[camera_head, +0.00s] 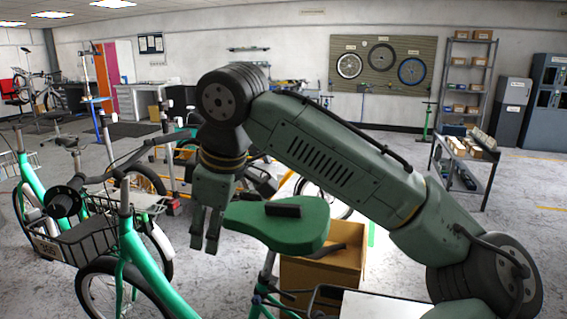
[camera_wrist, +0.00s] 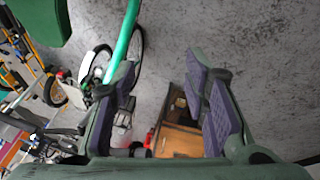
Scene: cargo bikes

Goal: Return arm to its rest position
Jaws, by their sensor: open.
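My gripper (camera_head: 205,242) hangs at the end of my raised, bent arm, fingers pointing down, just left of a green bike saddle (camera_head: 260,226). A small dark block (camera_head: 283,211) lies on top of the saddle. In the wrist view my gripper (camera_wrist: 163,85) has its two purple-padded fingers spread wide, with nothing held between them. A green shape at the top left of that view looks like the saddle (camera_wrist: 38,20). Whether the fingers touch the saddle cannot be told, but they appear apart from it.
A cardboard-coloured box (camera_head: 345,258) stands below the saddle and also shows in the wrist view (camera_wrist: 178,140). Green bikes with a black basket (camera_head: 95,238) crowd the left. A dark side table (camera_head: 470,165) and a shelf rack (camera_head: 466,80) stand at the right. Floor there is open.

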